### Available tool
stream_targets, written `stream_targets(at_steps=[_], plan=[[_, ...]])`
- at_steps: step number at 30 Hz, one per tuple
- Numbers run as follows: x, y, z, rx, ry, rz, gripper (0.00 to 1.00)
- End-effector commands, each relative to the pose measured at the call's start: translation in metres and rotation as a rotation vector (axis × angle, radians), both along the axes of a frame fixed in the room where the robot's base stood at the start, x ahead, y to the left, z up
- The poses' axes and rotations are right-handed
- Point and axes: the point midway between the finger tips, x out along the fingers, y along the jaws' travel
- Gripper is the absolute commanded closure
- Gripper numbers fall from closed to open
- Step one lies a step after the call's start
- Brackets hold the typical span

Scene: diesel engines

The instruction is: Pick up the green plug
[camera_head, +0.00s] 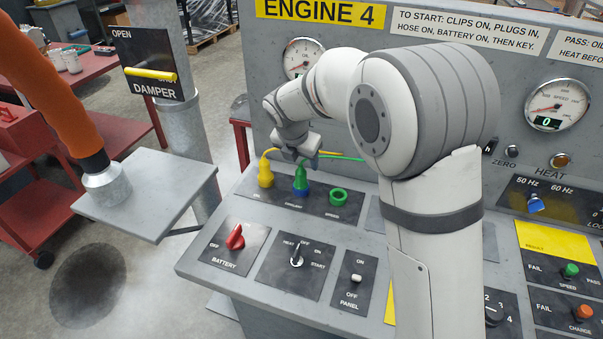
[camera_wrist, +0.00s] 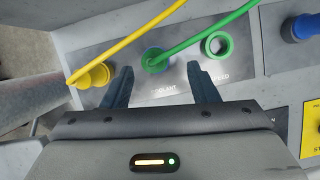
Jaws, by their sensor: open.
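The green plug (camera_head: 300,177) stands upright in the blue socket (camera_head: 300,191) on the sloped panel, with a green cable running from its top to the right. In the wrist view the green plug (camera_wrist: 155,61) shows just beyond and between my fingertips, with the blue rim around it. My gripper (camera_wrist: 160,78) is open and empty, one finger on each side of the plug's line. In the head view my gripper (camera_head: 303,154) is just above the plug; its fingers are hard to make out there.
A yellow plug (camera_head: 265,174) with a yellow cable stands left of the green plug; the cable crosses the wrist view (camera_wrist: 130,37). An empty green socket ring (camera_head: 338,196) lies to the right. The upright engine panel (camera_head: 262,95) stands behind. Battery and key switches (camera_head: 296,257) are in front.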

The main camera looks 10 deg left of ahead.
Motion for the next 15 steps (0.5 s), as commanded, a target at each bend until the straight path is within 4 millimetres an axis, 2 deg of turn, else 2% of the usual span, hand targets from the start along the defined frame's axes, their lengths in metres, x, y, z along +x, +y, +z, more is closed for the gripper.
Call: stream_targets(at_steps=[3, 11, 15], plan=[[0.004, 0.008, -0.006, -0.023, 0.004, 0.058, 0.46], [0.014, 0.006, -0.032, -0.025, 0.003, 0.061, 0.46], [0.019, 0.006, -0.052, -0.024, 0.006, 0.059, 0.46]])
